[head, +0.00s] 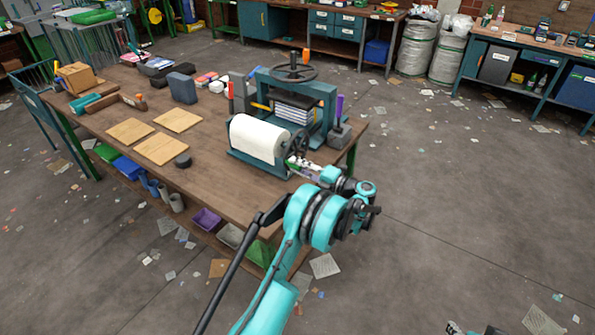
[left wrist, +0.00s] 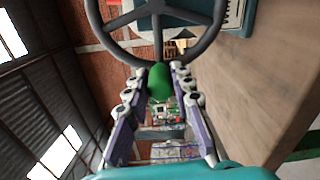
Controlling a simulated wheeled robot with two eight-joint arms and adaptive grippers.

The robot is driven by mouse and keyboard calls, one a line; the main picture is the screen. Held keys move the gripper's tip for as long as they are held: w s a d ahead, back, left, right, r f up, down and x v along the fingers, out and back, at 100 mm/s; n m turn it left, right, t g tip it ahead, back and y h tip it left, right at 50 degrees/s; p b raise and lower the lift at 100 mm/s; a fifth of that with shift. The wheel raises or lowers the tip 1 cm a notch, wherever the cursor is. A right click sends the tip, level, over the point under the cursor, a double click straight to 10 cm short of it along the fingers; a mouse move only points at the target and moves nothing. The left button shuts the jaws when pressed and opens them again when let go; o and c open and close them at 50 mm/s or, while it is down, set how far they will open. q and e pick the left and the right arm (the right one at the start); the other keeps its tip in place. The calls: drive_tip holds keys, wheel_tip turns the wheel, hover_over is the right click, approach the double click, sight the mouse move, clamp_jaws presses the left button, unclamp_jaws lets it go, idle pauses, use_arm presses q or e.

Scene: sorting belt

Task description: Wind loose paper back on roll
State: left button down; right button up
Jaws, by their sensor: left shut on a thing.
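A white paper roll (head: 258,139) lies in a teal stand (head: 255,166) near the table's front right edge. A dark hand wheel (head: 297,147) is at the roll's right end. It also shows in the left wrist view (left wrist: 193,40), with a green handle (left wrist: 160,82) sticking out toward my wrist. My left gripper (head: 298,163) is at the wheel, its fingers (left wrist: 162,76) shut around the green handle. No loose paper end can be made out clearly.
A teal press (head: 327,97) with its own wheel stands just behind the roll. Thin wooden boards (head: 160,149) and a dark puck (head: 183,160) lie to the left. Bins (head: 207,219) are below the front edge. The floor right of the table is open, with scattered paper scraps.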

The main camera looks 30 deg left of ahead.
sight(292, 142)
use_arm(q)
drive_tip(key=r+m, duration=0.2)
drive_tip(key=shift+w+m, duration=0.2)
drive_tip(key=shift+m, duration=0.2)
drive_tip(key=m, duration=0.1)
drive_tip(key=r+m, duration=0.1)
drive_tip(key=shift+w+r+m+p, duration=0.3)
drive_tip(key=shift+w+m+p, duration=0.05)
drive_tip(key=shift+m, duration=0.05)
drive_tip(key=shift+w+d+r+m+p, duration=0.1)
drive_tip(key=shift+w+r+m, duration=0.3)
drive_tip(key=shift+m, duration=0.45)
drive_tip(key=shift+w+r+m+p, duration=0.15)
drive_tip(key=shift+w+r+m, duration=0.2)
drive_tip(key=shift+m, duration=0.45)
drive_tip(key=shift+w+d+r+m+p, duration=0.1)
drive_tip(key=shift+w+r+m, duration=0.3)
drive_tip(key=shift+m, duration=0.45)
drive_tip(key=c, duration=1.3)
unclamp_jaws()
